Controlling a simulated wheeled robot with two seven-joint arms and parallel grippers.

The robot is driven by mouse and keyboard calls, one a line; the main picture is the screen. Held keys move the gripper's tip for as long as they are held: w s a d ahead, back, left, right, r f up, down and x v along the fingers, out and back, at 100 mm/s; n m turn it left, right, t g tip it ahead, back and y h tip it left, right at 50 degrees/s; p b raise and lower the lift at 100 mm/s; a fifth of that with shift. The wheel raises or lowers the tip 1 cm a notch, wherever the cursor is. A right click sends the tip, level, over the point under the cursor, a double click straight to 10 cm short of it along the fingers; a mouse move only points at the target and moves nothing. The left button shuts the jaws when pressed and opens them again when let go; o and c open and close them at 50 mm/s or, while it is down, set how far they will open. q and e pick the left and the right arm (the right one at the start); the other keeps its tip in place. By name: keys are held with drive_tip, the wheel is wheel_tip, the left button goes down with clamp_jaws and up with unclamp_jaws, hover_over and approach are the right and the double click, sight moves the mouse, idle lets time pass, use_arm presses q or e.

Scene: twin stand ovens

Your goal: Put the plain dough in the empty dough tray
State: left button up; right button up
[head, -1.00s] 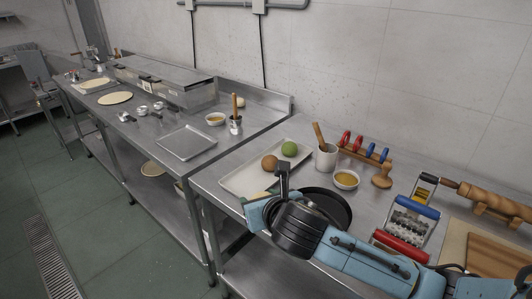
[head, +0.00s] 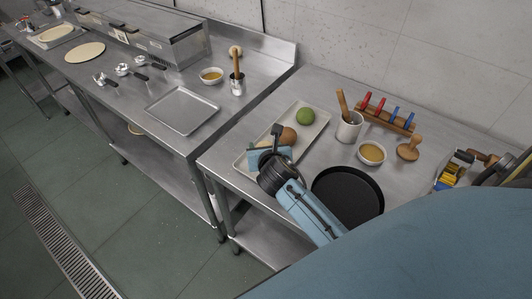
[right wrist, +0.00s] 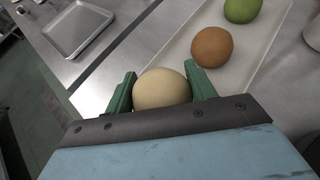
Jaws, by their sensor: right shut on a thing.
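The plain dough (right wrist: 161,88), a pale cream ball, sits between the green fingers of my right gripper (right wrist: 162,82) in the right wrist view. My right gripper (head: 270,153) is shut on it, over the near left end of a long pale tray (head: 318,134); it hides the dough in the head view. I cannot tell whether the dough is clear of that tray. A brown ball (head: 288,137) and a green ball (head: 306,116) lie in the same tray. The empty metal tray (head: 181,112) lies on the left table; it also shows in the right wrist view (right wrist: 78,28). My left gripper is out of view.
A black round pan (head: 347,195) is right of my right gripper. A white cup with a wooden tool (head: 349,127), a sauce bowl (head: 371,153) and a rack of coloured handles (head: 388,116) stand farther back. Another sauce bowl (head: 211,76) stands near the empty tray.

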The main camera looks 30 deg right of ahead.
wheel_tip(320, 180, down, 4)
drive_tip(key=shift+w+r+b, duration=0.1)
drive_tip(key=shift+r+b, duration=0.15)
drive_tip(key=shift+b, duration=0.2)
drive_tip(key=shift+f, duration=0.3)
drive_tip(key=o, duration=0.7)
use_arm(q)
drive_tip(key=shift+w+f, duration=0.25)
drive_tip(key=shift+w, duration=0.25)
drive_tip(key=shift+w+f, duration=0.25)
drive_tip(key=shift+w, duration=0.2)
use_arm(e)
drive_tip(key=shift+o, duration=0.2)
drive_tip(key=shift+r, duration=0.2)
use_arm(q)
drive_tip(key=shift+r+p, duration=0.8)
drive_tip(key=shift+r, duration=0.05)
use_arm(e)
drive_tip(key=v, duration=1.2)
drive_tip(key=shift+f, duration=0.1)
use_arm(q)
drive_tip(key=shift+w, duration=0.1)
